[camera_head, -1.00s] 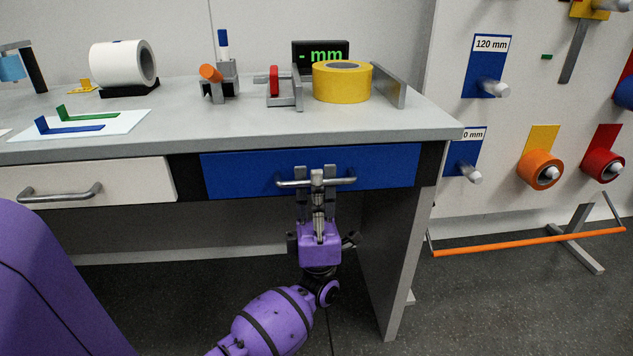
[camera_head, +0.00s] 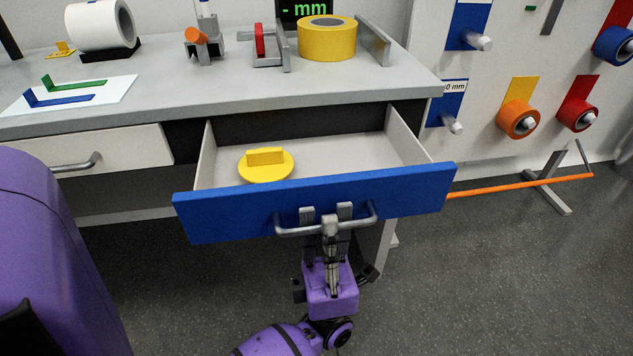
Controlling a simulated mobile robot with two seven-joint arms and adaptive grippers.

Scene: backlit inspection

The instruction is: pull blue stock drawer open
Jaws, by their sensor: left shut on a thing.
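The blue stock drawer (camera_head: 225,218) stands pulled out from under the grey workbench, its light inside showing. A yellow disc with a raised bar (camera_head: 266,166) lies in the left part of the drawer. My left gripper (camera_head: 326,218) is shut on the drawer's grey bar handle (camera_head: 294,231), near its middle, in front of the blue face. My right gripper is not in view.
The workbench top (camera_head: 200,101) holds a yellow roll (camera_head: 327,40), a white roll (camera_head: 98,25) and blue and green angle pieces. A white drawer (camera_head: 128,147) is closed at left. An orange floor bar (camera_head: 510,186) and a wall of hanging rolls are at right.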

